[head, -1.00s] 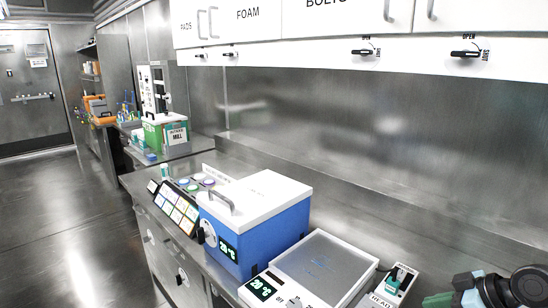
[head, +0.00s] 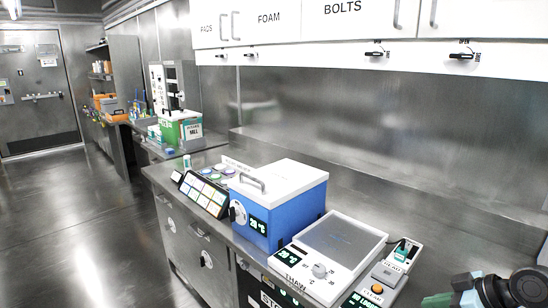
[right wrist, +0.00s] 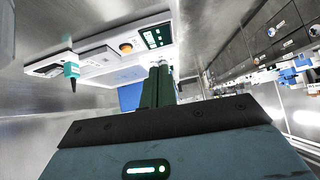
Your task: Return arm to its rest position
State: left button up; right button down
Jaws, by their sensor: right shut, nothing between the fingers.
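My right gripper (head: 440,300) is at the bottom right corner of the head view, beside the front of the counter. In the right wrist view its two dark green fingers (right wrist: 158,86) are together, with nothing between them. A dark wrist link of my right arm is cut off by the frame edge. My left gripper is in neither view.
The steel counter holds a blue box with a white lid (head: 290,205), a white thaw plate (head: 318,272) and a reader with a teal piece (head: 402,250). The teal piece also shows in the right wrist view (right wrist: 71,69). White cabinets (head: 345,25) hang above. Open floor (head: 90,240) lies left.

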jog(key=s+a+f+m, duration=0.1)
jog(key=s+a+f, duration=0.45)
jog(key=f, duration=0.45)
jog(key=s+a+f+m, duration=0.1)
jog(key=s+a+f, duration=0.45)
jog(key=f, duration=0.35)
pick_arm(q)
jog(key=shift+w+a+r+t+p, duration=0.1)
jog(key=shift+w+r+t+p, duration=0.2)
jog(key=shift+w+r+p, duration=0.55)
pick_arm(e)
jog(key=s+a+f+m+t+h, duration=0.1)
jog(key=s+a+f+m+h, duration=0.1)
jog(key=s, duration=0.8)
jog(key=s+a+f+m+t+h, duration=0.1)
jog(key=s+a+f+h, duration=0.1)
jog(key=s+a+f, duration=0.3)
jog(key=s, duration=0.4)
jog(key=shift+s+f+m, duration=0.25)
jog(key=shift+s+m, duration=0.1)
jog(key=shift+m, duration=0.05)
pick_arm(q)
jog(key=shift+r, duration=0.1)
